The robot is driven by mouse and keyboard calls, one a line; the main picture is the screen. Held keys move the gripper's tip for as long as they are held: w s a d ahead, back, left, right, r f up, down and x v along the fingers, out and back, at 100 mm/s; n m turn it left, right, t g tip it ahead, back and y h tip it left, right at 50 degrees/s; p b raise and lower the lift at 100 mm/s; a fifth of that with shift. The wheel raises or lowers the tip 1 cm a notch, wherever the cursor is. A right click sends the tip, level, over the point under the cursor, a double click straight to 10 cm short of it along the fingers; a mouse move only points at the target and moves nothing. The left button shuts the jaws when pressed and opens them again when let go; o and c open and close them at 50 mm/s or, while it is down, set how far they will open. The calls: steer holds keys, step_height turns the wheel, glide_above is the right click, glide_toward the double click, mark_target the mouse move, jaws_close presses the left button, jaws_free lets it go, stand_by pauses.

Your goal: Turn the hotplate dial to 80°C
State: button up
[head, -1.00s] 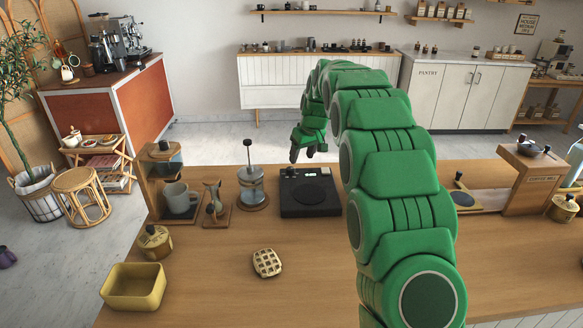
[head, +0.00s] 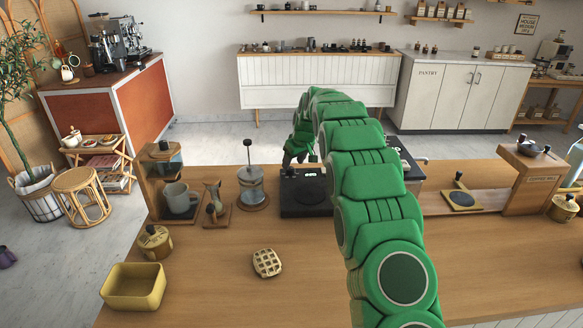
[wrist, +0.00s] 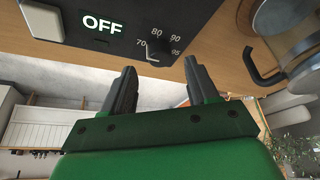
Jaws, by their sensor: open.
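The black hotplate (head: 300,205) stands on the wooden counter, partly hidden by my arm in the head view. In the wrist view its black panel (wrist: 105,40) carries a lit OFF display and a small dark dial (wrist: 157,50) with the marks 70, 80, 90 and 95 around it. A small light mark shows at the dial's lower edge; I cannot tell its exact setting. My gripper (wrist: 159,67) is open, its two fingertips just short of the dial and on either side of it, with nothing between them. In the head view my gripper (head: 294,158) is at the hotplate's far edge.
A glass French press (head: 250,187) stands just left of the hotplate; its handle also shows in the wrist view (wrist: 264,72). A pale button (wrist: 42,20) sits beside the display. The front counter is largely clear.

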mark_target(291, 168)
steer(key=shift+x, duration=1.75)
steer(key=c, duration=1)
steer(key=shift+c, duration=0.2)
